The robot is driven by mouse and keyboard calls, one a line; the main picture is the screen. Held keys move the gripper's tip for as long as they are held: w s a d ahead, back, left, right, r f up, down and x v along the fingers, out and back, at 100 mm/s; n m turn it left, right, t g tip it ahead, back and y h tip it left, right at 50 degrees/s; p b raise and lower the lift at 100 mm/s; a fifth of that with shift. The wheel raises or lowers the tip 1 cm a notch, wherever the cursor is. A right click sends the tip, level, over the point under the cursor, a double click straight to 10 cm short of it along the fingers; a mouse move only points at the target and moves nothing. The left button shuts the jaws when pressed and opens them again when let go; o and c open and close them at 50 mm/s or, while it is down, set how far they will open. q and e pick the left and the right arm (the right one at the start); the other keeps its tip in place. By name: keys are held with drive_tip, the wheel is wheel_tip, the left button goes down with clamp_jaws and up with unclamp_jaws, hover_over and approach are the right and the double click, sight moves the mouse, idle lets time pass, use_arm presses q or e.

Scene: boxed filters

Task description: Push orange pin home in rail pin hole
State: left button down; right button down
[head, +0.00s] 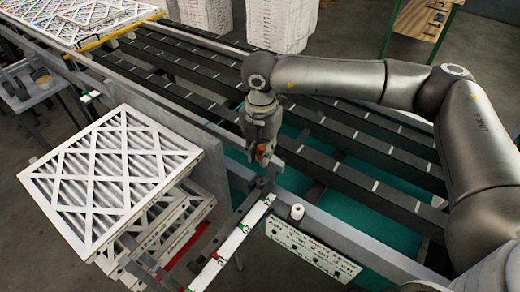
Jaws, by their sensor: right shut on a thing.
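My right gripper (261,150) reaches down from the right arm over the near side rail of the conveyor. It is shut on the orange pin (261,153), of which only a small orange part shows between the fingers. The rail (335,228) is a grey bar running diagonally to the lower right. The pin hole is hidden or too small to make out, so I cannot tell how deep the pin sits. My left gripper is not in view.
A stack of white framed filters (112,170) stands at the left, close to the rail. A white cylinder (297,211) stands near a white labelled plate (312,249). Dark conveyor slats (330,150) lie beyond the gripper. More filters (85,15) lie at the far left.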

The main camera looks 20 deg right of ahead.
drive_tip(key=shift+a+f+m, duration=0.15)
drive_tip(key=shift+f+m, duration=0.05)
drive_tip(key=shift+m, duration=0.8)
drive_tip(key=shift+f+b, duration=0.1)
drive_tip(key=shift+b, duration=0.3)
wheel_tip(320, 180, down, 6)
drive_tip(key=b, duration=0.5)
drive_tip(key=shift+r, duration=0.2)
drive_tip(key=shift+b, duration=0.85)
idle(0.8)
drive_tip(key=shift+f+b, duration=1.7)
drive_tip(key=shift+f, duration=0.05)
drive_tip(key=c, duration=1.2)
unclamp_jaws()
drive_tip(key=shift+c, duration=0.2)
